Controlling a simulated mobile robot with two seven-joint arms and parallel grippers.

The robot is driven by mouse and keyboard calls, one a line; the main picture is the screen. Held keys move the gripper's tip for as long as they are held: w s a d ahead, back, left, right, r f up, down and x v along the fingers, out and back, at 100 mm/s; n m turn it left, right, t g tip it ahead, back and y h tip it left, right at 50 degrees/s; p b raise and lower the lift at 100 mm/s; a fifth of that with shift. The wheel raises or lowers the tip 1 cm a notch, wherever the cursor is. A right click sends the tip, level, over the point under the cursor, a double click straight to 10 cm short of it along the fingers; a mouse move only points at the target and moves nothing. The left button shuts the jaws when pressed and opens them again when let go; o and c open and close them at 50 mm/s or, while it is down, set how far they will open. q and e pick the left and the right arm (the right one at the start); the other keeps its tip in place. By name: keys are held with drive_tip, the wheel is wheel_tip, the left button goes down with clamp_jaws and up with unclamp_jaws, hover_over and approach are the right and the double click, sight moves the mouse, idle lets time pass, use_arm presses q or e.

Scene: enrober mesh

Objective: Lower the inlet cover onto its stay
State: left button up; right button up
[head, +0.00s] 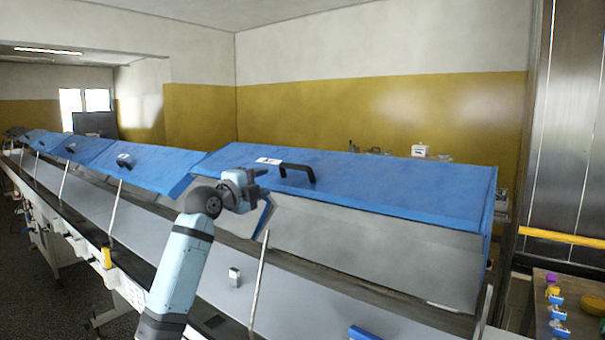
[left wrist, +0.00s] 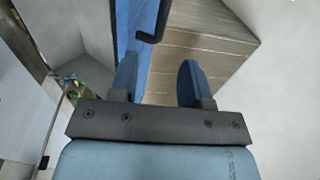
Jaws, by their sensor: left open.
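The near blue cover (head: 390,184), with a grey front panel, stands raised over the long machine at the right end of the row. Its black handle (head: 297,171) is on the upper face; a black handle also shows in the left wrist view (left wrist: 155,26). A thin pale stay rod (head: 258,285) stands in front of the cover; whether it touches the cover is unclear. My left gripper (head: 262,198) is open and empty, left of the handle in the head view. In the left wrist view its two blue fingers (left wrist: 158,78) are apart, with the handle beyond them. My right gripper is not seen.
More blue covers (head: 140,164) with rods run back to the left. A small blue piece (head: 362,332) shows at the bottom edge. A wooden table (head: 580,318) with coloured blocks is at the lower right. A tall metal cabinet (head: 568,120) stands behind it.

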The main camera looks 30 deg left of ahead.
sight(292, 168)
use_arm(q)
drive_tip(key=w+p, duration=0.1)
drive_tip(key=w, duration=0.3)
drive_tip(key=w+r+p, duration=0.1)
drive_tip(key=w, duration=0.3)
drive_tip(key=w+p, duration=0.1)
drive_tip(key=w, duration=0.3)
drive_tip(key=shift+w+d+r+p, duration=0.1)
drive_tip(key=shift+d+r+p, duration=0.2)
drive_tip(key=shift+d+r, duration=0.1)
drive_tip(key=shift+w+f, duration=0.1)
drive_tip(key=shift+w, duration=0.55)
clamp_jaws()
